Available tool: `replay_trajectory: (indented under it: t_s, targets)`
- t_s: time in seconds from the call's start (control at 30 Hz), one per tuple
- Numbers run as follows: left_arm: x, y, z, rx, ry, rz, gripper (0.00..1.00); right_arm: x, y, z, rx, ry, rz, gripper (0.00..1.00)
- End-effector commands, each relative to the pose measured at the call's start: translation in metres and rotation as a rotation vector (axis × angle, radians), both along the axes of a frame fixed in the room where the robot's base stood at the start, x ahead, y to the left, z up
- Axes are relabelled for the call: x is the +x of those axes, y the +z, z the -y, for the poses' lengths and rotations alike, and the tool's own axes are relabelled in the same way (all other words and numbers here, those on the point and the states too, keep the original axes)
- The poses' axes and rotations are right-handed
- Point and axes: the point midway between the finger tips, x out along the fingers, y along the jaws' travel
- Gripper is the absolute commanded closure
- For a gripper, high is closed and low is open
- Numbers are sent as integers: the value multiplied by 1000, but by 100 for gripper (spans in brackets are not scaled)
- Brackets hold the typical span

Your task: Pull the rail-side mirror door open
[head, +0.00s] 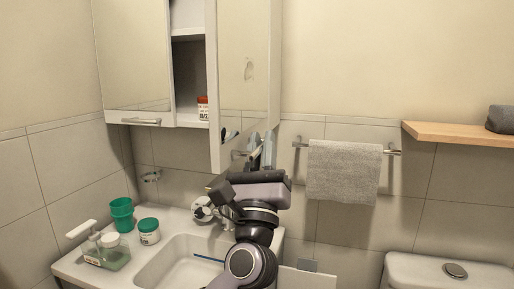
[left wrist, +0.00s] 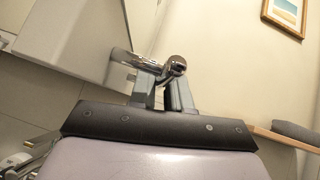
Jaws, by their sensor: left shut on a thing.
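The rail-side mirror door (head: 240,85) stands partly open on the right of the white wall cabinet, swung out from the shelves. My left gripper (head: 256,152) is at the door's lower edge, reaching up from below. In the left wrist view, the fingers of my left gripper (left wrist: 163,90) are shut on the chrome handle (left wrist: 138,62), beside the pale door panel (left wrist: 75,38). In the head view the grip is small and partly hidden by my wrist. My right gripper is in neither view.
The other mirror door (head: 132,55) is shut. A red-and-white jar (head: 202,108) stands on the cabinet shelf. Below are a sink (head: 178,265), a green cup (head: 122,214), a jar (head: 149,232) and a soap dispenser (head: 114,250). A towel (head: 343,172) hangs on the rail at right.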

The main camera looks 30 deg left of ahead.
Motion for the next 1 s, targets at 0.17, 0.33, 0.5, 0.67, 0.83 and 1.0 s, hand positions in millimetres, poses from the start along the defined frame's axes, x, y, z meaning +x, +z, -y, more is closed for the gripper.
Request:
replay_trajectory:
  t_s: [0.17,0.33,0.5,0.67,0.83,1.0]
  targets:
    - [0,-1,0,-1,-3,-2,70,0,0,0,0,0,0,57]
    - [0,0,0,-1,-2,-1,64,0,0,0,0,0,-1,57]
    - [-1,-2,0,-1,-2,-1,64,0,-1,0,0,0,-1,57]
    - [-13,-18,5,-1,-3,-2,64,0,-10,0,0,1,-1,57]
    - [-33,-38,12,-2,-4,-3,64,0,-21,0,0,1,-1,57]
    - [-45,-49,17,-2,-3,-2,64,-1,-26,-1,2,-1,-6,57]
